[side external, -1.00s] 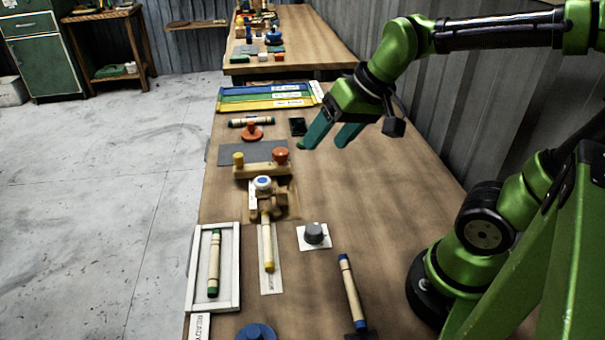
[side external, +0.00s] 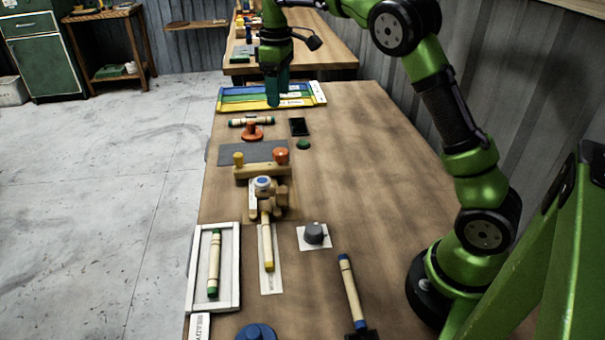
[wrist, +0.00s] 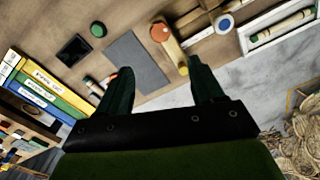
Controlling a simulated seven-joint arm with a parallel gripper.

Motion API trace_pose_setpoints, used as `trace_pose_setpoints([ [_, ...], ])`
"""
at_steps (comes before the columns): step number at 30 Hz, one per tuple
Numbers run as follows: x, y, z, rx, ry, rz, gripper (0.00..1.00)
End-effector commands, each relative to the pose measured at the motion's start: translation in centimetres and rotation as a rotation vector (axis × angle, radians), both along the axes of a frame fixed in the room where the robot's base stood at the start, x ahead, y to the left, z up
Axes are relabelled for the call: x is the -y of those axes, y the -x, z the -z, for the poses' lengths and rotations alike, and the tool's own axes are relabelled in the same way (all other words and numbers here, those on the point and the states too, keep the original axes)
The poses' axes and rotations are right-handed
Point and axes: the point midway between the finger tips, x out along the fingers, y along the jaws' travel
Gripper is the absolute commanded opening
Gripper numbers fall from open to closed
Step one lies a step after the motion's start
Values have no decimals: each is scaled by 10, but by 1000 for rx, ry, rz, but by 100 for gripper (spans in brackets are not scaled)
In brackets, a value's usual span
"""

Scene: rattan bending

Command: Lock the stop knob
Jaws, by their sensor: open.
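No label marks which knob is the stop knob. An orange knob (side external: 280,156) sits on the right end of a wooden bar fixture (side external: 258,172), with a yellow peg (side external: 239,159) at the left end. The orange knob also shows in the wrist view (wrist: 160,32). A white-and-blue round knob (side external: 263,183) tops the wooden block just in front. A dark grey knob (side external: 314,233) stands on a white plate. My gripper (side external: 273,98) is high over the far end of the bench, beyond the fixture. In the wrist view my gripper (wrist: 163,82) is open and empty.
An orange-red handle (side external: 252,133), a rattan piece (side external: 250,122), a black square (side external: 299,127) and a green button (side external: 303,144) lie nearby. A white-framed tray (side external: 190,290) is at front left.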

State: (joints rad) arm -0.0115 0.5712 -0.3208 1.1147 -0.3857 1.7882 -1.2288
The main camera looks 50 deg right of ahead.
Motion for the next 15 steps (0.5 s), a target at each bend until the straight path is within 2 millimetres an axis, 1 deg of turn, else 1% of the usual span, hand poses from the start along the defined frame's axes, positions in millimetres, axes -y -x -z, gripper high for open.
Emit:
trace_pose_setpoints([
  [5,0,1,26,-4,-1,0,67],
  [15,0,1,101,-4,0,1,67],
])
